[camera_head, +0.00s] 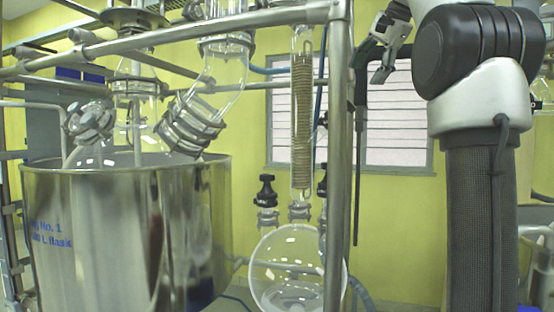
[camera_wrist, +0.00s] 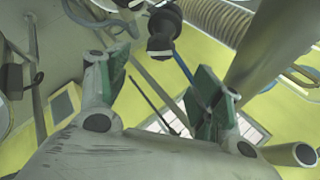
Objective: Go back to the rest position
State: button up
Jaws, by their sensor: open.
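My gripper (camera_head: 378,45) is at the upper right of the middle in the head view, just right of the upright steel post and in front of the window. Its two green-padded fingers stand apart in the wrist view (camera_wrist: 160,78), with nothing held between them. My arm fills the right side of the head view. In the wrist view a black knob-like fitting (camera_wrist: 161,42) shows beyond the fingers, apparently apart from them.
An upright steel post (camera_head: 341,140) stands close left of my gripper. Left of it are a glass coil condenser (camera_head: 302,120), a round flask (camera_head: 290,270), black-knobbed valves (camera_head: 266,195) and a large steel vessel (camera_head: 110,235). A barred window (camera_head: 395,135) is behind.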

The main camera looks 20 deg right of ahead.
jog(key=shift+a, duration=0.1)
jog(key=s+a+f+n+g, duration=0.1)
jog(key=s+f+n, duration=0.3)
jog(key=f, duration=1)
jog(key=s+a+f+n+g+h, duration=0.1)
jog(key=s+a+f+n, duration=0.3)
jog(key=s+f, duration=0.7)
jog(key=s+a+f+n+g, duration=0.1)
jog(key=s+a+f+n, duration=0.2)
jog(key=f, duration=1.5)
jog(key=s+n, duration=0.3)
jog(key=s, duration=0.2)
jog(key=shift+a+f+g, duration=0.25)
jog(key=shift+f+g, duration=0.05)
jog(key=shift+s, duration=0.1)
jog(key=shift+c, duration=0.5)
